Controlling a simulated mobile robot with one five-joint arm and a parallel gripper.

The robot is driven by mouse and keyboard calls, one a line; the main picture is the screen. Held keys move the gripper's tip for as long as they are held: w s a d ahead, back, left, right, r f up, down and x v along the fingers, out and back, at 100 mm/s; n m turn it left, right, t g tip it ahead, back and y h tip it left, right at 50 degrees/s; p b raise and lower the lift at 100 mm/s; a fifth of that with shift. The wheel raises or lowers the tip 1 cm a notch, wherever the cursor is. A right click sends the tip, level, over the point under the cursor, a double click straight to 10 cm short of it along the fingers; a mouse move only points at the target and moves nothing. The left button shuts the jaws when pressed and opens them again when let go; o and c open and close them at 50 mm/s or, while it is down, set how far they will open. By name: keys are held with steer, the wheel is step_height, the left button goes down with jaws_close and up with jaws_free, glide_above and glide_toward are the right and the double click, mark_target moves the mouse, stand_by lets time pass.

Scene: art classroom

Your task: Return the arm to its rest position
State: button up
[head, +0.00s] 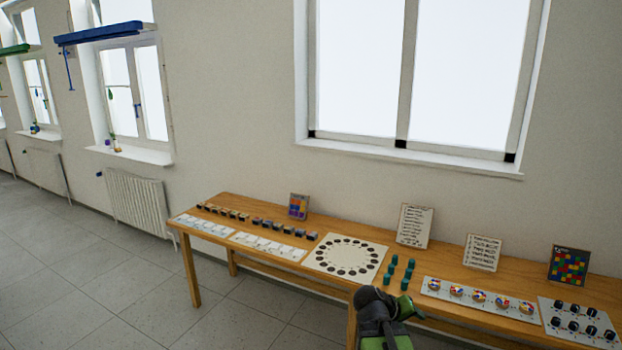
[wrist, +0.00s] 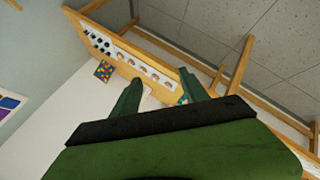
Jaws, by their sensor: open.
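My gripper (wrist: 160,90) shows in the wrist view as two dark green fingers spread apart, with nothing held between them. In the head view my dark and green arm (head: 383,318) rises from the bottom edge, in front of the wooden table (head: 215,205). It hides part of the table's front edge. The wrist view is tilted, with the table (wrist: 130,58) beyond the fingers.
The table carries a white board with a ring of dark holes (head: 346,238), teal pieces (head: 408,275), a strip of coloured discs (head: 480,299), a board of dark knobs (head: 585,322) and upright cards (head: 414,226). Grey tiled floor (head: 90,285) is clear at left.

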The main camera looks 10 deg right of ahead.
steer(key=s+a+f+g+y, duration=0.1)
steer(key=s+a+f+y, duration=0.2)
steer(key=a, duration=0.8)
steer(key=s+a+f+n+g+y, duration=0.1)
steer(key=s+a+f+y, duration=0.3)
steer(key=a, duration=0.8)
steer(key=shift+a+f+g+y, duration=0.2)
steer(key=shift+f+g+y, duration=0.55)
steer(key=shift+g+y, duration=0.05)
steer(key=shift+w+d, duration=0.1)
steer(key=shift+d, duration=0.05)
